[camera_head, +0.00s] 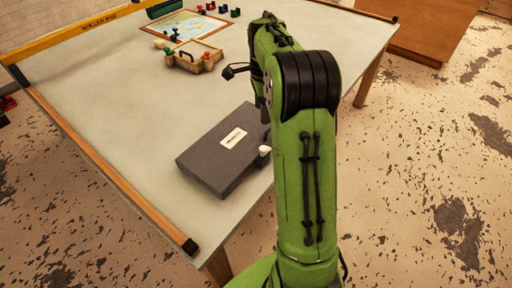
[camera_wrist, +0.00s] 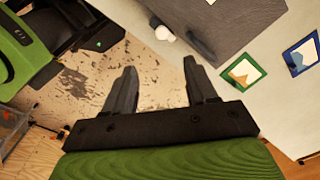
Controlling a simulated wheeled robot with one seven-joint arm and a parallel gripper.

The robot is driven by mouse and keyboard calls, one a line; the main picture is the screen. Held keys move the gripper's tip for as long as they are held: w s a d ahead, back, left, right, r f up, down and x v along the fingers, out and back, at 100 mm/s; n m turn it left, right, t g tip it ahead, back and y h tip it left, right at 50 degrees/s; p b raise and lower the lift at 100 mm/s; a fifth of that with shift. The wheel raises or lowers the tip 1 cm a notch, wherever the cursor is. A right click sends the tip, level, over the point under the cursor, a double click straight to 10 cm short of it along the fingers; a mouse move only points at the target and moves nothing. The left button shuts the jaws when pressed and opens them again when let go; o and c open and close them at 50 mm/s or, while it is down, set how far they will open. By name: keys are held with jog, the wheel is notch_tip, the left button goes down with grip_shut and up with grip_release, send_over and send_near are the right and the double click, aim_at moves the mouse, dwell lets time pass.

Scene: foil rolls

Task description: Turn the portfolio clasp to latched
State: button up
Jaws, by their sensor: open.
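The portfolio (camera_head: 222,158) is a dark grey flat case with a pale label, lying near the table's front right edge. Its white clasp knob (camera_head: 264,150) shows on the right side, beside my arm. In the wrist view the case (camera_wrist: 225,22) is at the top, with the white clasp knob (camera_wrist: 163,33) and a dark handle (camera_wrist: 201,46) on its near side. My gripper (camera_wrist: 160,70) is open and empty, with its fingertips apart from the clasp and below it in the picture. My arm hides the gripper in the head view. The clasp's exact turn is too small to tell.
The table (camera_head: 110,120) is clear left of the case. A small wooden box (camera_head: 194,56), a framed map (camera_head: 185,25) and several small coloured pieces stand at the back. Two framed pictures, green (camera_wrist: 243,73) and blue (camera_wrist: 301,54), show in the wrist view.

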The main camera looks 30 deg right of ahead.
jog(key=f, duration=0.1)
jog(key=m+b, duration=0.1)
jog(key=b, duration=0.3)
send_near(264, 148)
notch_tip(264, 148, down, 9)
jog(key=shift+w+r, duration=0.15)
jog(key=shift+r, duration=0.05)
jog(key=c, duration=1.1)
jog(key=shift+o, duration=0.2)
jog(key=shift+r, duration=0.1)
